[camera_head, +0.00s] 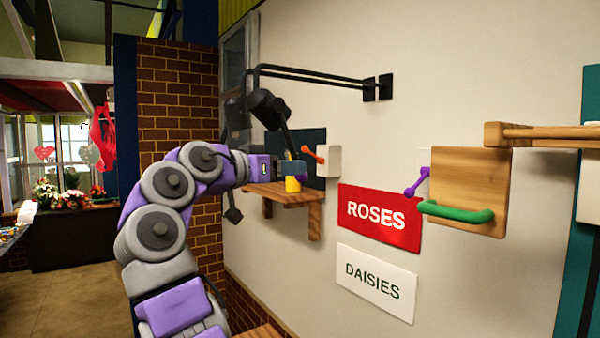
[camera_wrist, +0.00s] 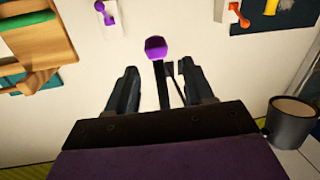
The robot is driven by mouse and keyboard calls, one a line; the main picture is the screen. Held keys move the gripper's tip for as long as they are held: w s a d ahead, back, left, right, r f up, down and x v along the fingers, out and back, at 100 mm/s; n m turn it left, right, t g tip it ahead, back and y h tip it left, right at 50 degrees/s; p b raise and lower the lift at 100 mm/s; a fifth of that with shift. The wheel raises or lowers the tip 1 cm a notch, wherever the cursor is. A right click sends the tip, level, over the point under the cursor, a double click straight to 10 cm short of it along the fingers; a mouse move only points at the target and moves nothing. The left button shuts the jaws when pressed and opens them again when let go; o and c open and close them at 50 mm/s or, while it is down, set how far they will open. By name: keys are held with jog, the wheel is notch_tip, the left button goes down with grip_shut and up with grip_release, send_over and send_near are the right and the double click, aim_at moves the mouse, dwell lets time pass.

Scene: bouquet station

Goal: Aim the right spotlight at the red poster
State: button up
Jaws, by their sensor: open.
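The red ROSES poster (camera_head: 380,240) hangs on the cream wall at the right in the head view. Two black spotlights hang from wall arms; the right spotlight (camera_head: 265,106) is nearer the posters, and the left one (camera_head: 233,120) is partly hidden behind it. A black stem runs down from the right spotlight to my gripper (camera_head: 298,168). In the wrist view a purple-tipped handle (camera_wrist: 156,47) on a dark stem stands between the parted fingers of my gripper (camera_wrist: 158,68). Contact with the fingers cannot be told. The red poster is not seen in the wrist view.
A white DAISIES poster (camera_head: 376,283) hangs below the red one. A small wooden shelf (camera_head: 285,196) with a yellow cup (camera_head: 292,185) is close to my gripper. A wooden panel with a green handle (camera_head: 455,211) juts out at the right. A brick wall (camera_head: 180,85) stands behind my arm.

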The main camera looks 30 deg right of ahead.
jog(key=v, duration=1.1)
jog(key=shift+w+a, duration=0.1)
